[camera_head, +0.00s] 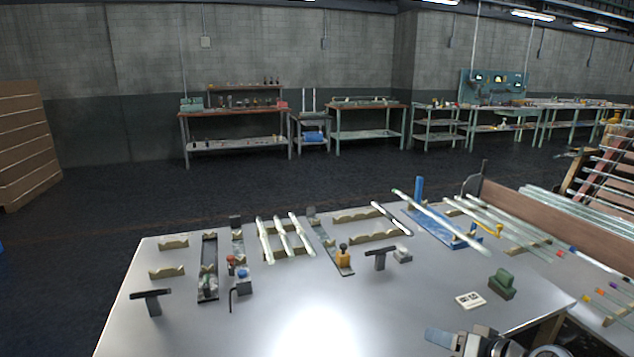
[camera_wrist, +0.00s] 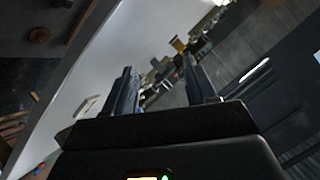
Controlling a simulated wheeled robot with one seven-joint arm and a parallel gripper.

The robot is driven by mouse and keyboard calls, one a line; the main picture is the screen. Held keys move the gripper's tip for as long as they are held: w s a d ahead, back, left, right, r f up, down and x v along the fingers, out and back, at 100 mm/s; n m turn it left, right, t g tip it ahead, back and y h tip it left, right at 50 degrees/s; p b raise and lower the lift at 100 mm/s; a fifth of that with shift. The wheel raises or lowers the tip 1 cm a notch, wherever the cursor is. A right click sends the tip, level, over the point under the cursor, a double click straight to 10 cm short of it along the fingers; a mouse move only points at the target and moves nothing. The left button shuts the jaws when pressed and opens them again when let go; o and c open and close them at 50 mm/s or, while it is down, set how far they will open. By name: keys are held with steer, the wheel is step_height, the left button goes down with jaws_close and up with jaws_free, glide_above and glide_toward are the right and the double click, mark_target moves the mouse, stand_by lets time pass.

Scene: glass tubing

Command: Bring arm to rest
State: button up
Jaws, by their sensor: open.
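My gripper (camera_wrist: 157,66) shows in the wrist view with its two dark fingers apart and nothing between them. Beyond the fingertips, blurred and small, are the pale tabletop (camera_wrist: 110,55) and some fixtures. In the head view, part of my arm shows at the bottom edge, right of centre, over the front of the table (camera_head: 240,325). Whether the fingers themselves show there I cannot tell. Several glass tubes (camera_head: 282,238) lie across holders on the table. One long tube (camera_head: 435,219) rests slanted over a blue stand (camera_head: 419,190).
A green block (camera_head: 502,284) and a white card (camera_head: 470,300) lie on the table near my arm. Black T-shaped stands (camera_head: 152,302) and small clamps stand at the left. A rack of tubes (camera_head: 610,180) is at the right. The table's front middle is bare; benches line the far wall.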

steer(key=s+a+f+h, duration=0.1)
steer(key=s+f+h, duration=0.15)
steer(key=s, duration=0.65)
steer(key=s+a+f+m+t+h, duration=0.15)
steer(key=s+f, duration=0.25)
steer(key=s, duration=0.5)
steer(key=s+a+f+h, duration=0.1)
steer(key=s+a+f, duration=0.15)
steer(key=s, duration=0.65)
steer(key=s+r+n+t+h, duration=0.1)
steer(key=s+r+n+t, duration=0.1)
steer(key=s+r, duration=1.7)
steer(key=s+n, duration=0.1)
steer(key=s, duration=0.3)
steer(key=shift+s+r+t, duration=0.15)
steer(key=shift+r+t, duration=0.15)
steer(key=shift+t, duration=0.05)
